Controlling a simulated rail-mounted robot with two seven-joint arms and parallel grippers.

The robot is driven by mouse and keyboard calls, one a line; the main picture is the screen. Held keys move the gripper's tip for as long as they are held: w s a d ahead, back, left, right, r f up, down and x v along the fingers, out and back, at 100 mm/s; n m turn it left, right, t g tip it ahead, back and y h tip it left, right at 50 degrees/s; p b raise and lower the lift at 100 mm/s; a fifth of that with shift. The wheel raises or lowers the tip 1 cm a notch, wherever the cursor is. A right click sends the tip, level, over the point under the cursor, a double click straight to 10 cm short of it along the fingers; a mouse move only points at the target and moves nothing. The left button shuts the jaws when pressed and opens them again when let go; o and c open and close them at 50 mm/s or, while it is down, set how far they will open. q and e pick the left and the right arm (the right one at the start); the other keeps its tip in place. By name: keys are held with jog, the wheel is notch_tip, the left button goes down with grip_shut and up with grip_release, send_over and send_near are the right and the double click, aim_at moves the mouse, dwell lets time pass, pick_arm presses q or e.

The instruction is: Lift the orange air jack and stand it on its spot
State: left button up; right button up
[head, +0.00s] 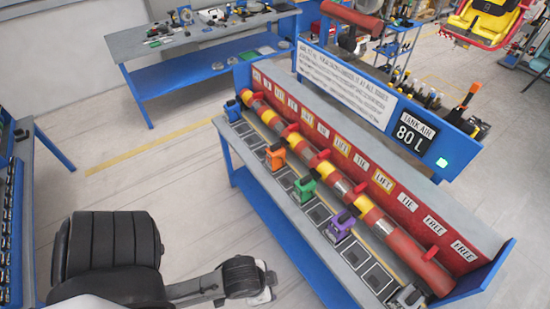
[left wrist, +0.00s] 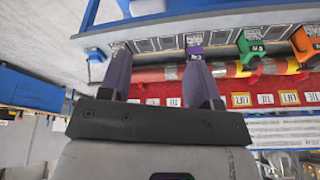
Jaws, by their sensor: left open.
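The orange air jack (head: 275,155) stands on the grey top of the blue bench, beside a red and yellow striped tube. In the left wrist view the orange jack (left wrist: 307,45) is at the right edge. Dark square pads (head: 319,213) line the bench top; I cannot tell which is its spot. My left gripper (left wrist: 157,55) is open and empty, with its two dark fingers pointing toward the bench. The orange jack lies well to the right of both fingers in that view. My right gripper is not in view.
A green jack (head: 304,188) and a purple jack (head: 342,225) stand right of the orange one. A blue jack (head: 232,110) and a grey jack (head: 405,298) stand toward the bench ends. A red label board (head: 400,198) rises behind the tube. Open floor lies left of the bench.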

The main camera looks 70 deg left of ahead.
pick_arm(q)
jog(key=shift+d, duration=0.15)
jog(key=o, duration=0.6)
jog(key=shift+o, duration=1)
jog(key=shift+a, duration=0.2)
